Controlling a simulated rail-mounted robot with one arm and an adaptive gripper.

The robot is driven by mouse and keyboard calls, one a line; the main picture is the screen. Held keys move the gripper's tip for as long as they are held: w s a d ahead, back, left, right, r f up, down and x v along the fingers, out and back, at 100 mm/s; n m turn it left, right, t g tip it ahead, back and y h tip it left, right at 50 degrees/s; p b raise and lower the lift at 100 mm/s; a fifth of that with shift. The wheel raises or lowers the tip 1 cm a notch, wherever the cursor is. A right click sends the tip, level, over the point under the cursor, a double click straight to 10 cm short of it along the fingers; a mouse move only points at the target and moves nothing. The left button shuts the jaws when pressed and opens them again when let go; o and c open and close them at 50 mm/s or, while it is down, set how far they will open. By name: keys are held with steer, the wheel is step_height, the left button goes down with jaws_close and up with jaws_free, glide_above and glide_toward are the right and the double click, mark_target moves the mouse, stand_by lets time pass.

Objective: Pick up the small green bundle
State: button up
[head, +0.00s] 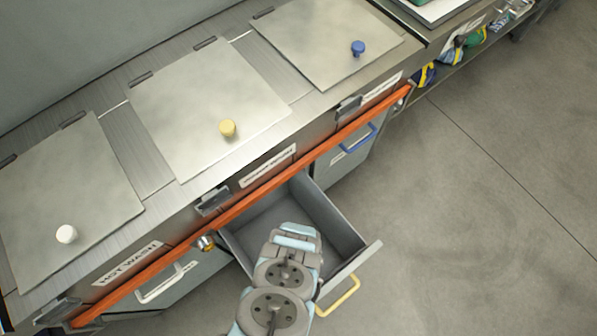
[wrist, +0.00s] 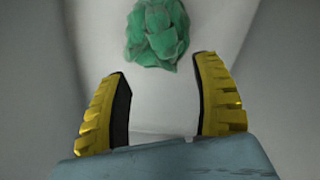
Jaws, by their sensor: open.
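The small green bundle (wrist: 158,34) shows at the top middle of the wrist view, a crumpled green lump on a pale grey surface between grey walls. My gripper (wrist: 160,75) has two yellow ribbed fingers spread apart, with nothing between them. The bundle lies beyond the fingertips, roughly centred between them, and does not touch them. In the head view the bundle cannot be made out; my arm covers part of the open grey drawer (head: 338,222), and my fingers are hidden there.
The drawer has a yellow handle (head: 338,296) and raised walls. An orange rail (head: 250,198) runs along the counter front above it. Lids with white (head: 66,234), yellow (head: 227,128) and blue (head: 358,48) knobs lie on the counter. The floor (head: 470,230) at right is clear.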

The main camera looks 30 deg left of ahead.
steer(key=shift+f+b, duration=0.85)
steer(key=shift+f, duration=0.85)
steer(key=f+b, duration=0.1)
steer(key=f, duration=0.1)
steer(key=s+f+b, duration=0.1)
steer(key=f, duration=0.1)
steer(key=shift+d+b, duration=0.15)
steer(key=shift+b, duration=0.25)
steer(key=shift+w+f+b, duration=0.2)
steer(key=shift+f+b, duration=0.15)
jaws_close()
